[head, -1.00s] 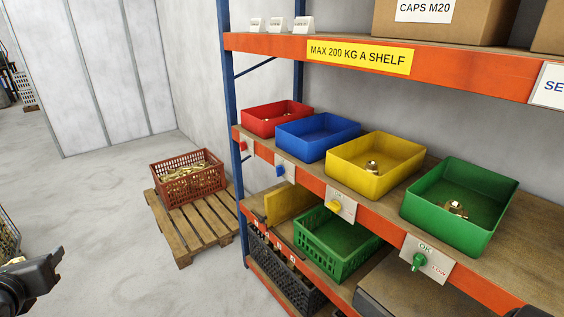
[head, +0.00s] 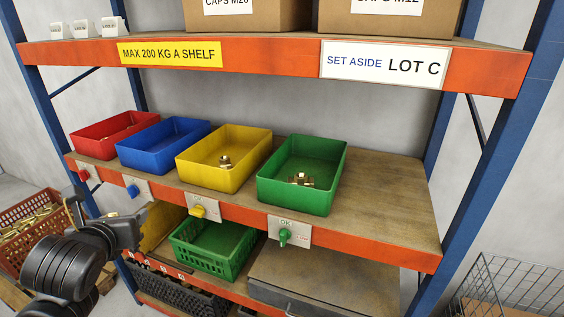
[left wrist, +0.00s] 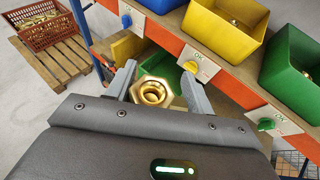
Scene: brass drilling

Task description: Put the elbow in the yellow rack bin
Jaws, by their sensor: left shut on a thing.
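The yellow rack bin (head: 208,177) stands on the middle shelf between the blue and green bins, with a brass fitting (head: 225,161) inside it. My left gripper (head: 133,212) is in front of the rack, below and left of the yellow bin. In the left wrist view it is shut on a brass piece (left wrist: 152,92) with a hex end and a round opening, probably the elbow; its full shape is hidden. The yellow bin also shows in the left wrist view (left wrist: 212,42), up and right of the jaws. My right gripper is not in view.
The red bin (head: 80,144), blue bin (head: 140,155) and green bin (head: 283,198), which holds brass fittings, share the shelf. Coloured knobs line the orange beam (head: 350,247). A green crate (head: 200,262) sits below. Bare shelf (head: 380,205) lies right of the green bin.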

